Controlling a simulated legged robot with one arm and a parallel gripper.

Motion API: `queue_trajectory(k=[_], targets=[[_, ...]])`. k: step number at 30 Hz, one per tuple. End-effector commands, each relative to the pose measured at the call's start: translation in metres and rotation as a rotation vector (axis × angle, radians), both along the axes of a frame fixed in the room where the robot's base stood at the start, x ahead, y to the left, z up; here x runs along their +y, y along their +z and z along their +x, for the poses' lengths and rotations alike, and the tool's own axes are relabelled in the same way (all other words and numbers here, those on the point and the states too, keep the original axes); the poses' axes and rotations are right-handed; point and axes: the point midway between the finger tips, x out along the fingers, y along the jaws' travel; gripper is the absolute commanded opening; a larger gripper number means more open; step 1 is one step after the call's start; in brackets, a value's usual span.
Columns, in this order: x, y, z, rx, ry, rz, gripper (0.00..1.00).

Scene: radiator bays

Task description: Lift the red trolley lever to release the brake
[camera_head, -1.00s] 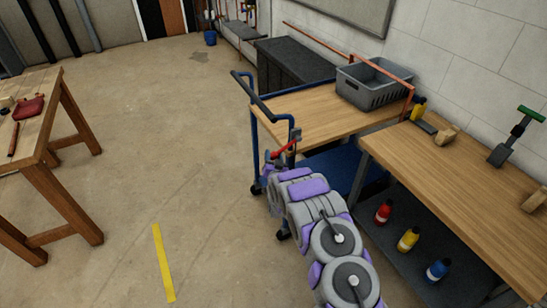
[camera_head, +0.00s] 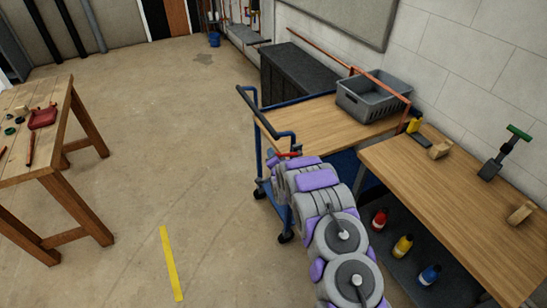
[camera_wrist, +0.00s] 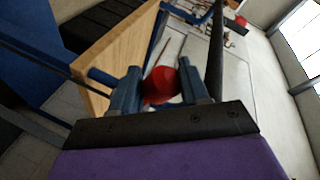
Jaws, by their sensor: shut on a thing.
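The blue trolley with a wooden top (camera_head: 318,122) stands in the middle of the head view. Its red lever (camera_head: 288,154) shows as a short, nearly level bar by the near corner post, just above my arm. In the wrist view, a round red end of the lever (camera_wrist: 161,86) sits between the two fingers of my gripper (camera_wrist: 160,92). The gripper is shut on it. In the head view my arm hides the fingers and part of the lever.
A grey crate (camera_head: 374,98) sits on the trolley's far end. A workbench (camera_head: 445,180) stands close on the right, with several bottles on its lower shelf. A wooden table (camera_head: 60,150) is at the left. The floor between is clear, with a yellow strip (camera_head: 171,263).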

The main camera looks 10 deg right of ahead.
Motion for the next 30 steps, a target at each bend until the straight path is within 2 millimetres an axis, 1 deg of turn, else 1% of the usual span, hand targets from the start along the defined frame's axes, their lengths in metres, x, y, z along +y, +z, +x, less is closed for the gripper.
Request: queue_trajectory(k=[1, 6, 14, 27, 28, 30], targets=[[-0.002, 0.011, 0.002, 0.000, 0.000, 0.027, 0.00], [-0.006, 0.020, 0.004, 0.026, -0.001, 0.106, 0.00], [-0.008, 0.024, 0.005, 0.046, -0.001, 0.167, 0.00], [-0.010, 0.026, 0.005, 0.045, -0.002, 0.176, 0.00], [-0.010, 0.026, 0.005, 0.045, -0.002, 0.176, 0.47], [-0.010, 0.026, 0.005, 0.046, -0.002, 0.176, 0.54]])
